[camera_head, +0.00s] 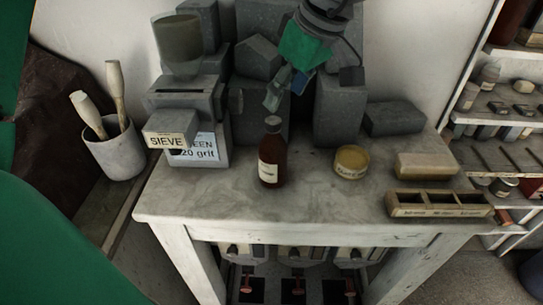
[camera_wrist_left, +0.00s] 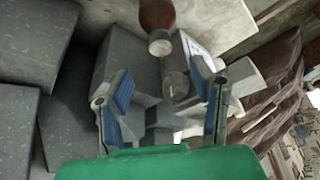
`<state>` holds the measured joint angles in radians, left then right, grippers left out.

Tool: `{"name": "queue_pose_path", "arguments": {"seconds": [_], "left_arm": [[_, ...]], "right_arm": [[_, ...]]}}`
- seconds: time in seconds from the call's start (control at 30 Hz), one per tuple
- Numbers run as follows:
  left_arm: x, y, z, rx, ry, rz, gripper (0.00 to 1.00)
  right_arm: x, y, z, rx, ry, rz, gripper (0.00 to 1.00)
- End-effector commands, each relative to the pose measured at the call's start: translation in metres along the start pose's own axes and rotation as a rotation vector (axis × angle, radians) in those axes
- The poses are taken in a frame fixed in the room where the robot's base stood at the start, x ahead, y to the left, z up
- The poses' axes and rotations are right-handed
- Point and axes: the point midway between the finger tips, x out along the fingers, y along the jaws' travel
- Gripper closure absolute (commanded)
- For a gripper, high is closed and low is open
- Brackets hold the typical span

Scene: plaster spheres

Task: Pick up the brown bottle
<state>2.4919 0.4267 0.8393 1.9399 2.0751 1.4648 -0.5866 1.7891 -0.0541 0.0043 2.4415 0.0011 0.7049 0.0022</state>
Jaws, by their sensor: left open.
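The brown bottle (camera_head: 271,165) stands upright on the worn pale table (camera_head: 225,205), with a dark cap and a cream label. In the left wrist view the bottle (camera_wrist_left: 157,16) shows at the top edge, cap end toward the picture's middle, its lower part cut off. My left gripper (camera_head: 285,94), green with blue-grey fingers, hangs above and behind the bottle, near the grey blocks. In the left wrist view its two fingers (camera_wrist_left: 162,95) are spread apart with nothing held between them. The bottle is clear of the fingers. My right gripper is not seen.
Grey blocks (camera_head: 338,115) stand behind the bottle. A box labelled SIEVE (camera_head: 170,138) is at its left, a round yellowish tin (camera_head: 351,162) at its right. A compartment tray (camera_head: 438,210) lies at the right front. The table in front of the bottle is clear.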

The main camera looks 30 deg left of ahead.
Motion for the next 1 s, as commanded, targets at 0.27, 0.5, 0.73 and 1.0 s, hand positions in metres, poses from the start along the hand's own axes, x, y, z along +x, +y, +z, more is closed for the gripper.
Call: {"name": "queue_pose_path", "arguments": {"seconds": [0.27,0.5,0.73,1.0], "left_arm": [[0.025,-0.001,0.002,0.001,0.002,-0.001,0.49],[0.050,-0.004,0.002,0.002,0.002,-0.004,0.49],[0.077,-0.004,0.001,0.001,0.001,-0.002,0.49],[0.076,-0.005,0.001,0.000,0.001,0.000,0.81]], "right_arm": [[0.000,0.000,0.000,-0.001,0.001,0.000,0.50],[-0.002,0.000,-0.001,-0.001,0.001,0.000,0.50],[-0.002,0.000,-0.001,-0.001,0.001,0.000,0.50],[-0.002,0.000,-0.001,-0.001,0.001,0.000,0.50]]}}
